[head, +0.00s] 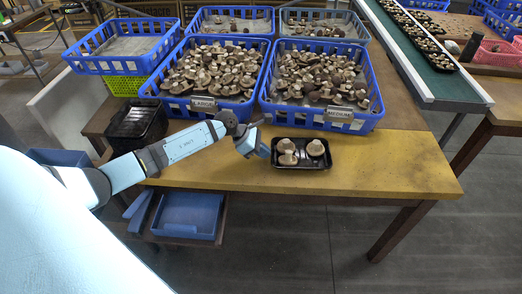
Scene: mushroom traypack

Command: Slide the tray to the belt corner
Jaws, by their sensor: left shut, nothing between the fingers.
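A small black tray (321,163) with several mushrooms (288,152) in it sits on the yellow table, below the blue crate labelled medium. My left gripper (265,150) is shut with nothing held, at the tray's left side; whether it touches the tray I cannot tell. The green belt (424,61) runs along the right, its near end (478,101) beyond the table's right back side. My right gripper is not in view.
Two blue crates of mushrooms, labelled large (203,104) and medium (338,117), stand behind the tray. Stacked black trays (137,120) are at the left. The yellow table (405,165) is clear to the tray's right.

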